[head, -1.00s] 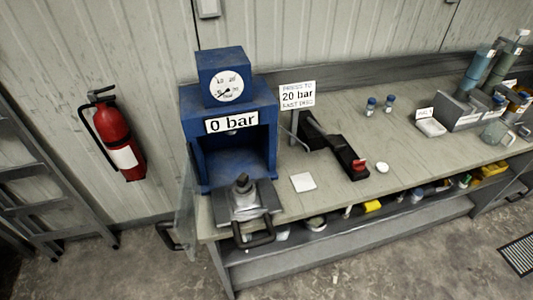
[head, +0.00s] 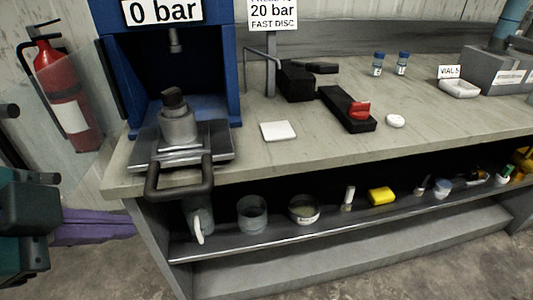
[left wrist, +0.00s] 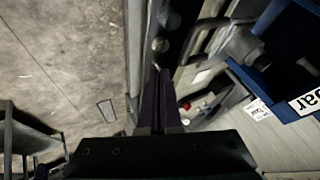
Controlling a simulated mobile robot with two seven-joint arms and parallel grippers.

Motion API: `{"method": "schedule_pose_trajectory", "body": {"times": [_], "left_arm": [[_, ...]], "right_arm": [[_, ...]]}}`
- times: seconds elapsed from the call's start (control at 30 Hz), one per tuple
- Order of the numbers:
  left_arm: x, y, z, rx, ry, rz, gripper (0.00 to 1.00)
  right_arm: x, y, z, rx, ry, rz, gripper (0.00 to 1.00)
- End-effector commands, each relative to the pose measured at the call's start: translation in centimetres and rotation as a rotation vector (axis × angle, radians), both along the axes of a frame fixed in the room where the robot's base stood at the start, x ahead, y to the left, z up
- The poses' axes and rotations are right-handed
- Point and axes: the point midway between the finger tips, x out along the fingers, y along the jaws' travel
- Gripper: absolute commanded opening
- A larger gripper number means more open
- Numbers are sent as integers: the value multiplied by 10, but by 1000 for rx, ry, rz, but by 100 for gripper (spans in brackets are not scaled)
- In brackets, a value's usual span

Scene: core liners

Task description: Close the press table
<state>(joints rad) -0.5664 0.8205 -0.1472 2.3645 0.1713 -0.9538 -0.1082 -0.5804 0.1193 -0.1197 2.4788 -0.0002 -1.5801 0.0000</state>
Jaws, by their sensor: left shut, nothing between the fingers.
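The blue press (head: 120,75) stands at the left end of the bench, its front bay open. Its press table (head: 205,150), a flat metal plate, sticks out in front of the bay. A dark U-shaped handle (head: 180,192) hangs at its front over the bench edge. A metal die (head: 178,125) stands upright on the plate. My left gripper (head: 128,226), with purple fingers, is shut and empty, left of and below the handle, apart from it. In the left wrist view, the fingers (left wrist: 158,100) point toward the bench edge, with the handle (left wrist: 203,35) to their right. My right gripper is not in view.
A clear panel (head: 55,75) stands at the press's left side, before a red extinguisher (head: 68,100). A white square (head: 278,131) and a black tool with a red part (head: 348,108) lie right of the press. Cups (head: 251,214) stand on the lower shelf.

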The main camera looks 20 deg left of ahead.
Motion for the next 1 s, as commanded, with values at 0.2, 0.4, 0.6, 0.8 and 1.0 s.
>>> {"method": "schedule_pose_trajectory", "body": {"times": [0.2, 0.4, 0.6, 0.8, 1.0], "left_arm": [[7, 0, -14, 4, -9, -14, 0], [29, -3, -40, 4, -10, -11, 0], [57, -7, -75, 3, -8, -11, 0], [83, 2, -78, 8, -10, -13, 0], [97, 11, -76, 7, -7, -14, 0]], "right_arm": [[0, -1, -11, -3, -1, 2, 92], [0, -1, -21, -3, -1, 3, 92], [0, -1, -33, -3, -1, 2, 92], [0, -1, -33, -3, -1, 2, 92], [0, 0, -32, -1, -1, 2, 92]]}}
